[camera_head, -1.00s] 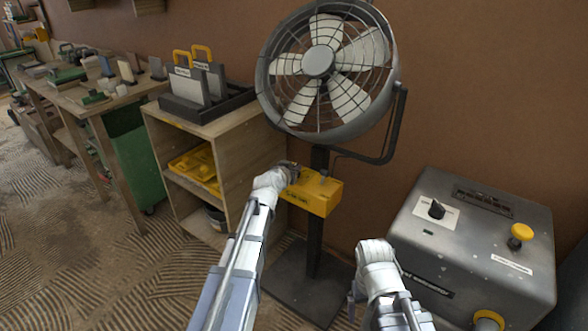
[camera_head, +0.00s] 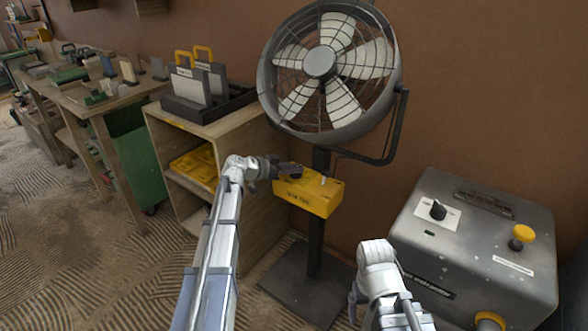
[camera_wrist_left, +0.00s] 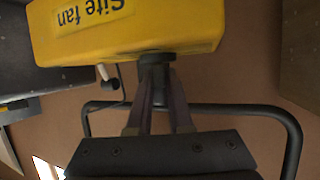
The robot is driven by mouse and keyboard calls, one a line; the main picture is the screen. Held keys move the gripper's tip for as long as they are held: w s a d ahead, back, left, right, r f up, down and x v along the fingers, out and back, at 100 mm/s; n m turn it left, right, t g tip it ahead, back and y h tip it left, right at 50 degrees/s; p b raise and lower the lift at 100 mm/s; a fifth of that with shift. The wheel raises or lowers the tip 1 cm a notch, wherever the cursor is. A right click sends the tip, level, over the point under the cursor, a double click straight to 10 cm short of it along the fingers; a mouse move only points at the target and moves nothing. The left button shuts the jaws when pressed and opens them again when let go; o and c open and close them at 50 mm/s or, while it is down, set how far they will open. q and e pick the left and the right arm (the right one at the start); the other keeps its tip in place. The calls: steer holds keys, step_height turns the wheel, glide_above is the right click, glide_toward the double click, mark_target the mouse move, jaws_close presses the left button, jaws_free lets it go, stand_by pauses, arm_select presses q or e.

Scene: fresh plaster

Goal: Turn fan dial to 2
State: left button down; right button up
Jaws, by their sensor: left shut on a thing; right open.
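The fan (camera_head: 320,62) stands on a dark post, with a yellow control box (camera_head: 318,195) on the post below it. In the left wrist view the box (camera_wrist_left: 120,28) bears the label "Site fan", upside down. The dark dial (camera_wrist_left: 155,72) sticks out of the box between the fingertips of my left gripper (camera_wrist_left: 158,88). In the head view my left gripper (camera_head: 291,170) reaches the box from the left, shut on the dial. The dial's marks and setting cannot be read. My right gripper (camera_head: 352,303) is low in front, apart from everything, its fingers barely showing.
A small grey lever (camera_wrist_left: 108,77) sits beside the dial on the box. A wooden shelf (camera_head: 225,140) with a dark tray stands left of the fan. A grey machine (camera_head: 470,240) with a knob and yellow button stands at the right.

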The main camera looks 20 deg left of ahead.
arm_select(q)
steer(key=shift+s+f+m+g+h, duration=0.1)
steer(key=shift+m+g+h, duration=0.2)
steer(key=shift+m+g, duration=0.1)
steer(key=c, duration=0.8)
jaws_free()
steer(key=p+v, duration=0.3)
steer(key=v, duration=0.4)
steer(key=shift+s+a, duration=0.25)
